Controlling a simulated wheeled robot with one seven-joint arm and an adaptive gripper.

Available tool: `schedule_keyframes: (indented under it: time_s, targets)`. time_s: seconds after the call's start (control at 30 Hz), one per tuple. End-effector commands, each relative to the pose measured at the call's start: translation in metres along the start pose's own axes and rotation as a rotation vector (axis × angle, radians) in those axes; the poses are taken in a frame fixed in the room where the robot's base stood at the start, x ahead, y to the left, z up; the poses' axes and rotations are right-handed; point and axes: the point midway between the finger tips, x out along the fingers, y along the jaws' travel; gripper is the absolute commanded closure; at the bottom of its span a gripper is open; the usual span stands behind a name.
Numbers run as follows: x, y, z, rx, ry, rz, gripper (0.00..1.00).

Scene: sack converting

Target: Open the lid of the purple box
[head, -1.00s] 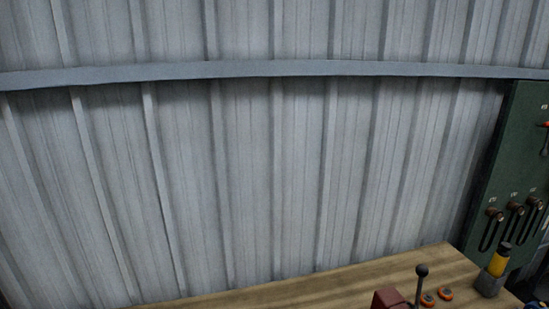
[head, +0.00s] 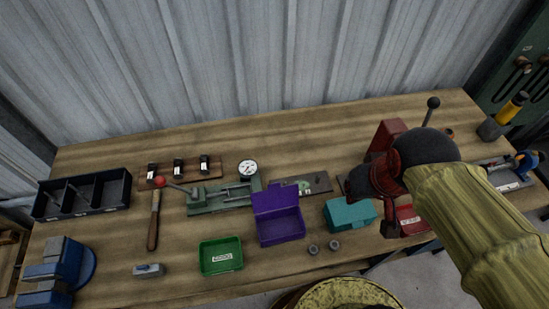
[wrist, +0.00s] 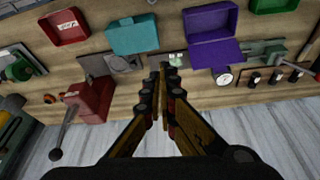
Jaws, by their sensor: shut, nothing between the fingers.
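The purple box (head: 282,228) sits near the middle of the bench. Its lid (head: 272,201) stands raised at the back edge, and the box looks open from above. In the wrist view the purple box (wrist: 209,22) is at the upper right, its raised lid (wrist: 216,52) towards the wall side. My gripper (wrist: 168,72) is shut and empty, its fingertips together to the left of the lid in that view and apart from it. In the head view my arm comes in from the right, and the fingertips cannot be made out.
A teal box (head: 350,214) stands close to the right of the purple box and a green bin (head: 221,256) to its left. Two small round parts (head: 324,247) lie in front. A dial gauge (head: 247,168) is behind. A red lever machine (wrist: 93,98) shows in the wrist view.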

Motion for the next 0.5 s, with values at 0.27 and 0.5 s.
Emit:
schedule_keyframes:
  time_s: [0.27, 0.5]
  targets:
    - [0.019, -0.044, -0.044, -0.123, -0.185, -0.031, 1.00]
    - [0.053, -0.090, -0.080, -0.199, -0.307, -0.037, 1.00]
